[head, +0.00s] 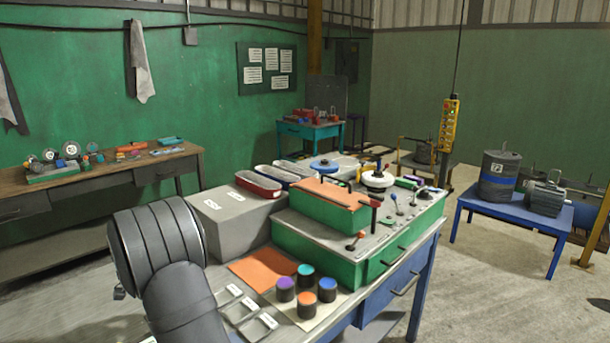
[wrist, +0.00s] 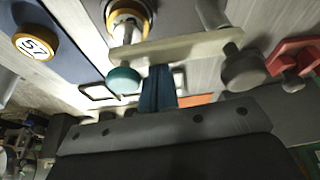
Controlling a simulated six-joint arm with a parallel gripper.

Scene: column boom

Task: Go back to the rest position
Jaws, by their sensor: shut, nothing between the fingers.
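My arm's thick grey segments stand at the lower left in the head view, in front of the bench's left end; my gripper cannot be made out there. In the wrist view, my gripper (wrist: 158,88) shows as two dark blue fingers side by side at the middle, shut with nothing seen between them. A pale bar and a teal round knob (wrist: 123,80) show close to the fingers in that picture; I cannot tell the distance between them.
The blue workbench (head: 370,310) holds a grey box (head: 225,222), a green case (head: 325,250), an orange mat (head: 262,269), several dark jars with coloured lids and long bins. A yellow pendant (head: 448,125) hangs behind. A blue table (head: 500,205) stands right, with open floor between.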

